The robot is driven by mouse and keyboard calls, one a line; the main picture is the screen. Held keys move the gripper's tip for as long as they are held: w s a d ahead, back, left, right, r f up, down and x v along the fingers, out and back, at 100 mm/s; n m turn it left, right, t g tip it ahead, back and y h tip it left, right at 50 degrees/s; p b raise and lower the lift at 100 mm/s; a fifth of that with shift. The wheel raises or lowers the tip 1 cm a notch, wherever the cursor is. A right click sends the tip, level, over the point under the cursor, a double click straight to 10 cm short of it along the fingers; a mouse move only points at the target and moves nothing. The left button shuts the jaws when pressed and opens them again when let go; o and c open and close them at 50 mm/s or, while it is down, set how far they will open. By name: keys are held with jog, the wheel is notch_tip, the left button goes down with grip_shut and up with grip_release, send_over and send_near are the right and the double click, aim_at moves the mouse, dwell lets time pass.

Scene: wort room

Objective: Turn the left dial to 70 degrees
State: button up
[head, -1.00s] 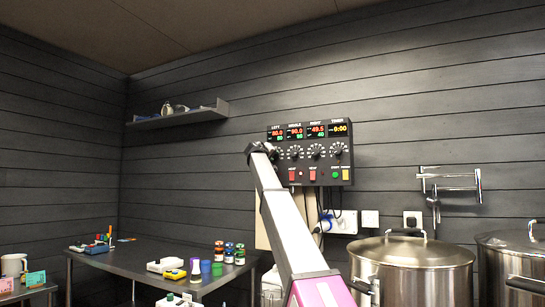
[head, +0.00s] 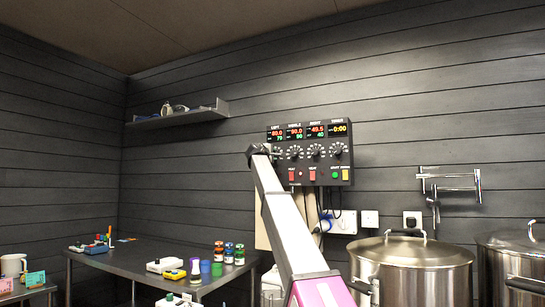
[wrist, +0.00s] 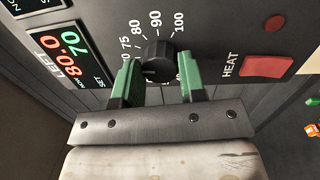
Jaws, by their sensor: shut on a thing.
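The control panel (head: 322,179) is on the dark wall in the head view. Its left display (head: 276,132) also shows in the wrist view (wrist: 62,52), with 80.0 in red and a SET value of 70 in green. The left dial (wrist: 157,52) is a black knob with a printed scale around it, 75, 80, 90 and 100 being readable. My gripper (wrist: 158,72) has its two green fingers on either side of the knob, shut on it. In the head view my gripper is at the panel's left edge, and my arm hides the left dial.
The middle dial (head: 313,150) and timer dial (head: 337,149) are to the right. A red HEAT switch (wrist: 267,67) is close to the right finger. Steel pots (head: 410,262) stand below right, and a table (head: 140,263) with small containers is below left.

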jog(key=shift+n, duration=0.7)
jog(key=o, duration=0.9)
jog(key=v, duration=1.1)
jog(key=shift+d, duration=0.1)
